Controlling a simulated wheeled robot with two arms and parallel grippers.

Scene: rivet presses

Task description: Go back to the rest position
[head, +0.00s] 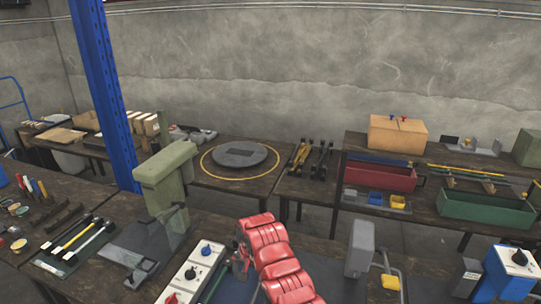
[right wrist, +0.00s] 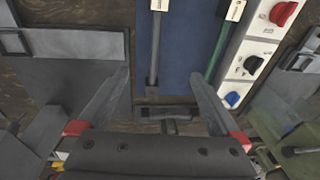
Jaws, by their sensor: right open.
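My right gripper (head: 240,264) is a small dark shape beside my red right arm at the bottom middle of the head view, partly hidden by it. In the right wrist view the gripper (right wrist: 160,75) has its two grey fingers spread wide, with nothing held between them. It points down over a blue mat (right wrist: 187,45) with a grey-handled tool (right wrist: 155,50) and a green-handled tool (right wrist: 217,50), both tagged. I cannot tell its exact height above the bench. My left gripper is not in view.
A white panel with knobs (head: 190,274) lies beside the gripper. A green press (head: 165,180) stands to its left, a grey press (head: 360,248) to the right. A blue post (head: 97,90) rises at the left. Behind are a round plate (head: 240,155) and red (head: 380,176) and green (head: 487,208) bins.

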